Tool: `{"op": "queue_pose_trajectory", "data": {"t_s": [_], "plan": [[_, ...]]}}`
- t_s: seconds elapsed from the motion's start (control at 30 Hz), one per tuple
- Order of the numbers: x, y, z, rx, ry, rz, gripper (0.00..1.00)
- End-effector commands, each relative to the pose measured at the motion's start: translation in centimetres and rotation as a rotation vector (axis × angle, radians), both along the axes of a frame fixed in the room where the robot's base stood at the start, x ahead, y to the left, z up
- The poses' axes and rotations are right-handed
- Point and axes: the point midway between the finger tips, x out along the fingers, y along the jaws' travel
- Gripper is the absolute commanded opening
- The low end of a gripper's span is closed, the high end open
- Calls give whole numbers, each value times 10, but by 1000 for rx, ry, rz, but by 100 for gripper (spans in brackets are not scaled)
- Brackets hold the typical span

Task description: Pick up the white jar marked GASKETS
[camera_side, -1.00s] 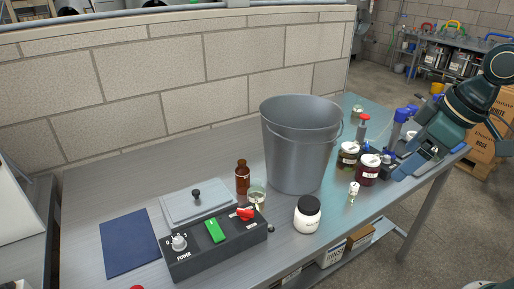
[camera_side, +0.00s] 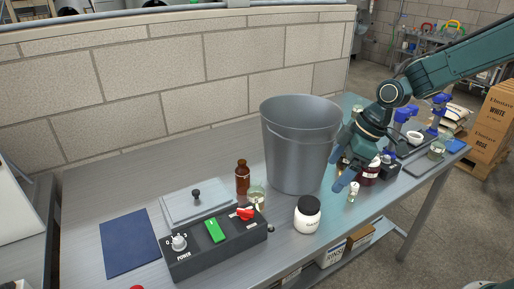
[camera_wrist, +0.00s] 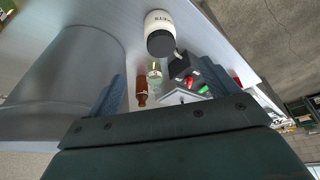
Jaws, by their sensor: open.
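The white jar (camera_side: 307,219) has a black lid and dark lettering that I cannot fully read. It stands upright near the front edge of the bench, in front of the grey bucket. It also shows at the top of the wrist view as a white jar (camera_wrist: 156,18). My gripper (camera_side: 345,174) is open and empty, to the right of the bucket and above and to the right of the jar, apart from it. In the wrist view my fingers (camera_wrist: 160,90) are spread, with the jar beyond them.
The tall bucket (camera_side: 298,155) stands close to my gripper's left. A small vial (camera_side: 353,191) and a dark red jar (camera_side: 369,174) are close by its right. A brown bottle (camera_side: 242,178), a glass jar (camera_side: 257,197) and a control box (camera_side: 213,243) stand left of the white jar.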

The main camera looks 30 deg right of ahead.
Motion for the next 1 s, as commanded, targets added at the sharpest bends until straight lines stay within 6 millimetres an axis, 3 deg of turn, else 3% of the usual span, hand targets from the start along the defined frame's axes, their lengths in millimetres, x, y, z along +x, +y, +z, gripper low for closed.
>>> {"op": "queue_pose_trajectory", "data": {"t_s": [0.37, 1.0], "plan": [[3, 3, -9, 2, 0, 5, 86], [20, 24, -75, 1, 1, 5, 86]]}}
